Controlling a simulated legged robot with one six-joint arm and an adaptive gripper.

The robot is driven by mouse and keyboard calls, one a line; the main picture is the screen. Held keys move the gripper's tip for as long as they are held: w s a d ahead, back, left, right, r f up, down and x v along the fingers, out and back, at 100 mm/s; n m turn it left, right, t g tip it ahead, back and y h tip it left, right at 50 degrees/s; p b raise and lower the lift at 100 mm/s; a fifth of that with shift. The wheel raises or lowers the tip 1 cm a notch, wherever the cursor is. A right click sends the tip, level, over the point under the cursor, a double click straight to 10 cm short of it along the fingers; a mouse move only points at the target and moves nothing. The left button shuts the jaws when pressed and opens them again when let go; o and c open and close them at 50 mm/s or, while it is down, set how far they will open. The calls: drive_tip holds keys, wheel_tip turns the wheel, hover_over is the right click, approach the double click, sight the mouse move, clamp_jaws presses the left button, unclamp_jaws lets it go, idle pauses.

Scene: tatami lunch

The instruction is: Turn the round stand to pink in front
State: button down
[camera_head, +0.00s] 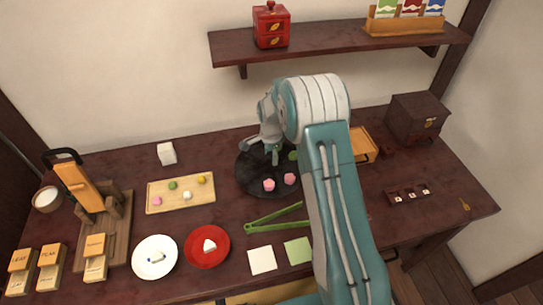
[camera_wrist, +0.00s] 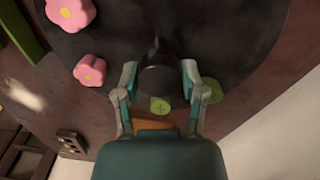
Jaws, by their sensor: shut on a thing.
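The round stand (camera_head: 250,174) is a flat dark disc at the back middle of the table; it fills much of the wrist view (camera_wrist: 225,40). Two pink flower-shaped sweets (camera_head: 269,185) lie on its front part, towards the table's front edge. In the wrist view, they are at the upper left (camera_wrist: 90,70). Green pieces (camera_wrist: 208,91) are on the far side, partly hidden by my gripper. My gripper (camera_wrist: 159,76) is shut on the stand's dark central knob (camera_wrist: 157,50), one finger on each side. In the head view, my arm hides the stand's right part.
A wooden board with small sweets (camera_head: 180,206) is to the left. Green tongs (camera_head: 272,218), a red plate (camera_head: 208,260) and a white plate (camera_head: 154,272) lie in front. An orange tray (camera_head: 362,145) stands at right behind my arm. A shelf (camera_head: 340,51) hangs above.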

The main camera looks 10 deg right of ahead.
sight(270, 155)
drive_tip(key=shift+s+a+f+m, duration=0.1)
drive_tip(key=shift+f+m, duration=0.1)
drive_tip(key=shift+m, duration=0.4)
idle(0.3)
drive_tip(key=shift+c, duration=0.8)
unclamp_jaws()
drive_tip(key=shift+r, duration=0.1)
wheel_tip(270, 155, up, 12)
drive_tip(key=shift+w, duration=0.3)
drive_tip(key=shift+a, duration=0.1)
